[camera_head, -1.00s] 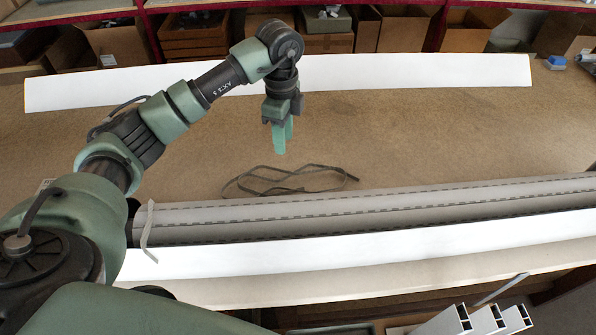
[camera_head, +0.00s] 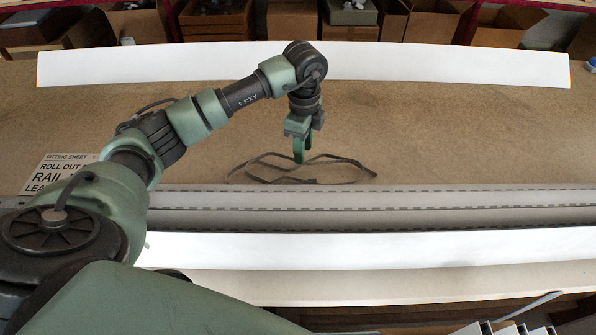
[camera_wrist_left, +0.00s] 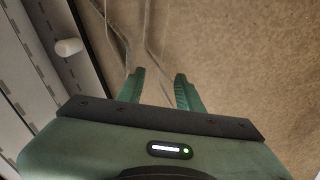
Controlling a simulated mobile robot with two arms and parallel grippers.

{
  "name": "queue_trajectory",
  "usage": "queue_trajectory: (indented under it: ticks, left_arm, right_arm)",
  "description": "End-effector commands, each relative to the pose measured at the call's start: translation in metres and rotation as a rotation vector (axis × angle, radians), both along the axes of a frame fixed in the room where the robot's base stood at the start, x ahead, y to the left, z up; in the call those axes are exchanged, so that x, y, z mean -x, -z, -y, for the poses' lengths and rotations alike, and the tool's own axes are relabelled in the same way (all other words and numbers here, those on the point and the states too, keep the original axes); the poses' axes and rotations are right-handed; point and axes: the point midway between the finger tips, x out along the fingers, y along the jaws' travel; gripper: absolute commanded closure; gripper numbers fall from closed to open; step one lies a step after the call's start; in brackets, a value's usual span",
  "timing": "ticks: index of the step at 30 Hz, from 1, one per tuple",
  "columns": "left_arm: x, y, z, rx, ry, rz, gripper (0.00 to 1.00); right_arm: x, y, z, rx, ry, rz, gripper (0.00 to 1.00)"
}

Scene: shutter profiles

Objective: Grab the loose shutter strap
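The loose shutter strap (camera_head: 298,181) is a thin dark grey band lying in flat, crossing loops on the brown bench top. My left gripper (camera_head: 299,160) points down at the far side of the loops, its fingertips just above or at the strap; contact cannot be told. In the left wrist view the two green fingers (camera_wrist_left: 160,82) stand apart with nothing held between them. Strands of the strap (camera_wrist_left: 148,28) run just beyond the fingertips there. My right gripper is not in view.
Grey slatted shutter profiles (camera_head: 420,198) lie along the near side of the strap, with a white strip (camera_head: 400,247) in front. A long white panel (camera_head: 430,64) lies at the back. A printed fitting sheet (camera_head: 50,172) lies left. The bench (camera_head: 470,130) between is clear.

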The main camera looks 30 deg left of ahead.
Motion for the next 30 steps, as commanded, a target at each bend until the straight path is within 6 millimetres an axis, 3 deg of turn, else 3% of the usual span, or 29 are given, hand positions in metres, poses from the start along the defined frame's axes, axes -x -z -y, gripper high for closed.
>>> queue_trajectory:
  ticks: [3,7,16,20,30]
  left_arm:
    - [0.005,0.016,-0.002,-0.001,-0.002,-0.006,0.64]
    - [0.004,0.034,-0.001,-0.001,-0.002,-0.002,0.64]
    - [0.003,0.040,-0.001,-0.001,-0.001,0.000,0.64]
    - [0.003,0.040,-0.001,-0.001,-0.001,0.000,1.00]
    - [0.003,0.039,-0.001,-0.001,-0.001,0.000,1.00]
  right_arm:
    - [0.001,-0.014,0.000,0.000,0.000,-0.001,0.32]
    - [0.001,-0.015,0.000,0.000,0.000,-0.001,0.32]
    - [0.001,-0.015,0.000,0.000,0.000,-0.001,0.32]
    - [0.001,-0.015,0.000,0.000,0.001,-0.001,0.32]
    - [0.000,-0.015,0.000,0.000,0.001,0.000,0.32]
